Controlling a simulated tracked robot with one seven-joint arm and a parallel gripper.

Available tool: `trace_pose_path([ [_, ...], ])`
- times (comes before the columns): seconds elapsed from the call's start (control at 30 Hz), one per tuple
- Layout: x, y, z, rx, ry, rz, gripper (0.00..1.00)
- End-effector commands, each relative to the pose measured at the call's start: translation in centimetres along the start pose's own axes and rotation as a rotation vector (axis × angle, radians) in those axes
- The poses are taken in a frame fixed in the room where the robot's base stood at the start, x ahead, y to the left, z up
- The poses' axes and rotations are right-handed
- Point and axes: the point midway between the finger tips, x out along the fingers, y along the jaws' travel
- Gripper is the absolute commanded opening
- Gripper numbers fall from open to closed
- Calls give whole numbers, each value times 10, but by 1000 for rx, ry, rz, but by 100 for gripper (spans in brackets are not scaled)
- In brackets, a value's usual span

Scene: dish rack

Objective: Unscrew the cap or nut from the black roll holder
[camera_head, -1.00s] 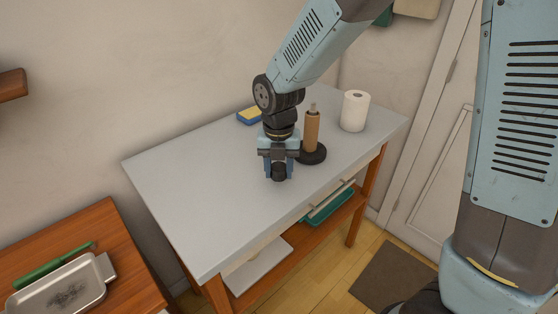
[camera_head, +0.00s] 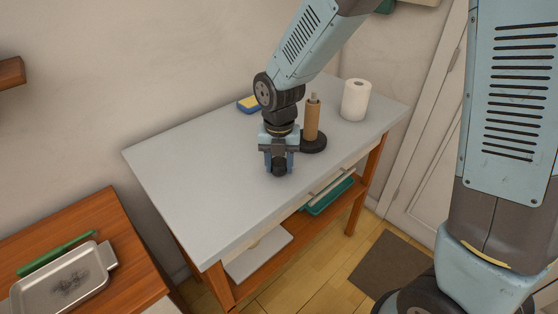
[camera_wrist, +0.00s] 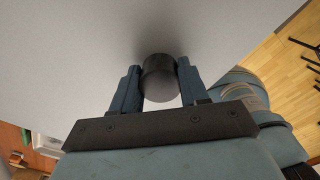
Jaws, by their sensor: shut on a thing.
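The roll holder (camera_head: 314,144) stands upright on the grey table, with a round black base and a brown cardboard tube (camera_head: 312,120) on its post. A pale post tip shows above the tube, with no cap on it. My gripper (camera_head: 279,168) is left of and in front of the holder, low over the table. It is shut on a black round cap (camera_wrist: 159,78), which sits between the two blue fingers in the wrist view. The cap also shows in the head view (camera_head: 279,170). Whether it touches the table I cannot tell.
A white paper roll (camera_head: 355,100) stands right of the holder. A blue and yellow sponge (camera_head: 249,104) lies behind my arm. The grey table (camera_head: 200,190) is clear at left and front. A wooden side table (camera_head: 95,225) holds a metal tray (camera_head: 62,285) and a green utensil.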

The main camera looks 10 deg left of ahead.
Motion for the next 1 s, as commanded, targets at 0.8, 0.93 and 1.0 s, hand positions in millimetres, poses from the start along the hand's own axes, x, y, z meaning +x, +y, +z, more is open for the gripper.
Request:
trace_pose_path([
  [0.8,9,0,0,-3,0,0,47],
  [0.93,9,0,0,-3,0,0,50],
  [1.0,9,0,0,-3,0,0,50],
])
